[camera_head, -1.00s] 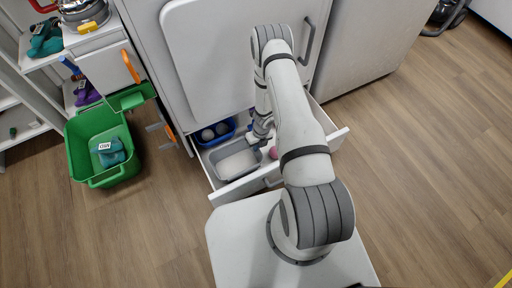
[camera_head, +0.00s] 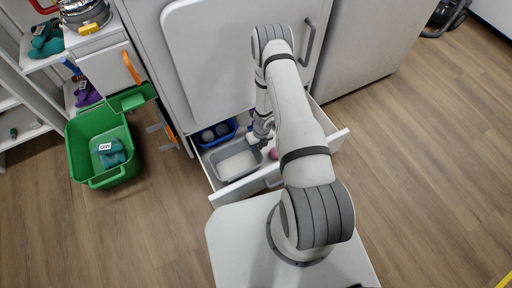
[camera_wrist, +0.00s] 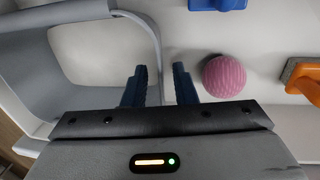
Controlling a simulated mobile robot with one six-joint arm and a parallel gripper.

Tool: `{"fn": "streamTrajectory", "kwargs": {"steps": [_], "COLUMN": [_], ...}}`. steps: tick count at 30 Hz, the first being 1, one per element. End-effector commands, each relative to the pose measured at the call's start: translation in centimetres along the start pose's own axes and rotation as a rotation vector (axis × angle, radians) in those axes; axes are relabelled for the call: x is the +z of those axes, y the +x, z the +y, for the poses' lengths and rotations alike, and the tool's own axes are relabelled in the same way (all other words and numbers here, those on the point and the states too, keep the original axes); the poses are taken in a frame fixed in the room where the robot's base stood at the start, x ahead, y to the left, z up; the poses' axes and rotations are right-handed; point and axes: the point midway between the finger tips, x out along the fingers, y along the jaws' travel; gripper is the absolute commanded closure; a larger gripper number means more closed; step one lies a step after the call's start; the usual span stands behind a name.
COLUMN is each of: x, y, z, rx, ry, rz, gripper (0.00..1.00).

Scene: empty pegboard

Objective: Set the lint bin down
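The grey bin (camera_head: 213,164), which I take to be the lint bin, sits in the open white drawer, with a pale inside. In the wrist view the bin (camera_wrist: 35,70) fills the left side, and its curved right rim runs down toward my fingers. My gripper (camera_wrist: 160,86) has its two dark blue fingers apart, with a clear gap between them. The rim's end shows in line with this gap; I cannot tell whether it lies between the fingers or below them. In the head view my wrist is over the bin's right side and the fingertips are hard to make out.
A pink ball (camera_wrist: 224,76) lies in the drawer right of my fingers, with an orange object (camera_wrist: 302,78) beyond. A blue bin (camera_head: 206,143) with grey balls stands behind the grey bin. A green tub (camera_head: 78,160) stands on the floor to the left.

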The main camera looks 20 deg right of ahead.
Motion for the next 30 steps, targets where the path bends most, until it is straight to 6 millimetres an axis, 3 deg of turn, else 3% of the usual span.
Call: {"fn": "streamTrajectory", "kwargs": {"steps": [12,20,23,26,30], "x": [0.1,0.2,1.3,3.4,6.1], "y": [-9.2,-11.8,-13.4,-16.6,-22.6], "z": [0.0,-0.1,-0.4,-1.0,-2.0], "rx": [-0.001,-0.003,-0.026,-0.071,-0.139], "ry": [0.001,0.009,0.069,0.202,0.456], "rz": [-0.003,-0.006,-0.040,-0.112,-0.241], "gripper": [0.75,0.75,0.75,0.75,0.75]}}
